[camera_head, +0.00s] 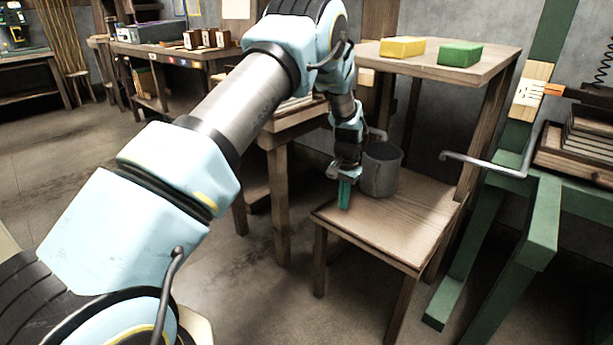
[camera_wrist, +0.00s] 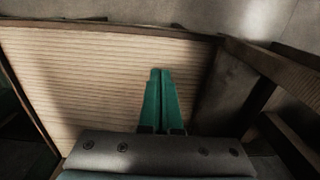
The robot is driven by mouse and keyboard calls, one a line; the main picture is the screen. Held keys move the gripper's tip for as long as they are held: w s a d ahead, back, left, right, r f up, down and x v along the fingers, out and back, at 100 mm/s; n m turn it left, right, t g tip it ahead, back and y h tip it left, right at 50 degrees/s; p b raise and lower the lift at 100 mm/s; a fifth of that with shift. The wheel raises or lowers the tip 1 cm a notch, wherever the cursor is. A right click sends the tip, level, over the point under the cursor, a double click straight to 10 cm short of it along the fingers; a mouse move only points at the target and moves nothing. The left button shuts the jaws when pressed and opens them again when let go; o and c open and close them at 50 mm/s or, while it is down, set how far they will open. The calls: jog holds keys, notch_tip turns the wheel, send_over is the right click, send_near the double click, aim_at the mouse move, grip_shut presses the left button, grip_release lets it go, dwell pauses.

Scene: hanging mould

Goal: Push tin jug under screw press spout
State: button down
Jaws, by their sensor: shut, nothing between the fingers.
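The grey tin jug (camera_head: 381,172) stands upright on a low wooden stand (camera_head: 412,222), near its back left. Its handle shows at the upper left, partly behind my arm. My gripper (camera_head: 344,194) is shut and empty, with its teal fingers pointing down just left of the jug at the stand's left side. I cannot tell whether they touch the jug. In the wrist view the closed fingers (camera_wrist: 162,98) lie over the slatted top, with a dark grey surface, apparently the jug (camera_wrist: 225,88), to their right. No screw press spout is clearly identifiable.
A higher wooden shelf (camera_head: 480,68) behind the jug holds a yellow block (camera_head: 402,47) and a green block (camera_head: 460,55). A green frame (camera_head: 540,225) stands at the right, with a bent metal rod (camera_head: 483,162) reaching left. The stand's front and right are clear.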

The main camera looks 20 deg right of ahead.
jog(key=s+a, duration=0.5)
jog(key=a, duration=0.4)
notch_tip(320, 180, up, 10)
jog(key=p, duration=0.1)
jog(key=w+a+r+n+p, duration=0.25)
jog(key=a+r, duration=0.45)
jog(key=a, duration=0.5)
jog(key=s+a+r+n+t, duration=0.1)
jog(key=s+a+r+n, duration=0.2)
jog(key=a, duration=0.4)
jog(key=s+a+r+n, duration=0.1)
jog(key=s+a+n, duration=0.2)
jog(key=s+a, duration=0.35)
jog(key=s+a+r+n+t, duration=0.1)
jog(key=s+a+n, duration=0.15)
jog(key=a, duration=0.55)
notch_tip(320, 180, up, 21)
jog(key=p, duration=2)
jog(key=shift+w+f, duration=0.15)
jog(key=shift+w, duration=0.3)
